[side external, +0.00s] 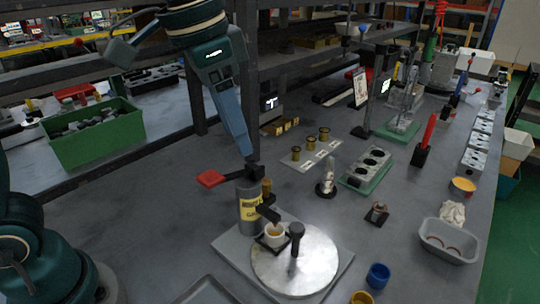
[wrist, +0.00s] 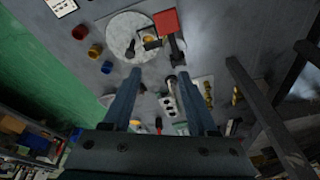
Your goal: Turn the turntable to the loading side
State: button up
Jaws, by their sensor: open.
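The turntable (side external: 312,272) is a round silver disc on a square grey base plate. A black upright knob (side external: 296,242) stands on it. A white cup (side external: 275,237) with yellowish contents sits in a black holder at the disc's far left edge, below a dark spout. Beside it stands a grey canister (side external: 248,212) with a yellow label and a red paddle (side external: 211,178) on top. My gripper (side external: 246,154) is above the canister in the side view. In the wrist view my gripper (wrist: 160,72) shows parted fingers with nothing between; the disc (wrist: 122,28) lies beyond their tips.
A grey tub (side external: 449,242), a blue cup (side external: 378,276) and a yellow cup (side external: 362,297) stand to the right of the turntable. Behind are a valve block (side external: 367,168) on a green plate and several brass parts (side external: 310,150). A shelf post (side external: 247,75) rises behind my gripper.

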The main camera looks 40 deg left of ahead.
jog(key=w+d+f+m+g, duration=0.2)
jog(key=w+d+f, duration=0.2)
jog(key=d, duration=0.1)
jog(key=g, duration=0.1)
send_over(297, 227)
jog(key=shift+m+y, duration=0.3)
jog(key=shift+m, duration=0.1)
notch_tip(297, 227, down, 6)
jog(key=shift+w+r, duration=0.1)
jog(key=shift+f, duration=2.65)
grip_shut()
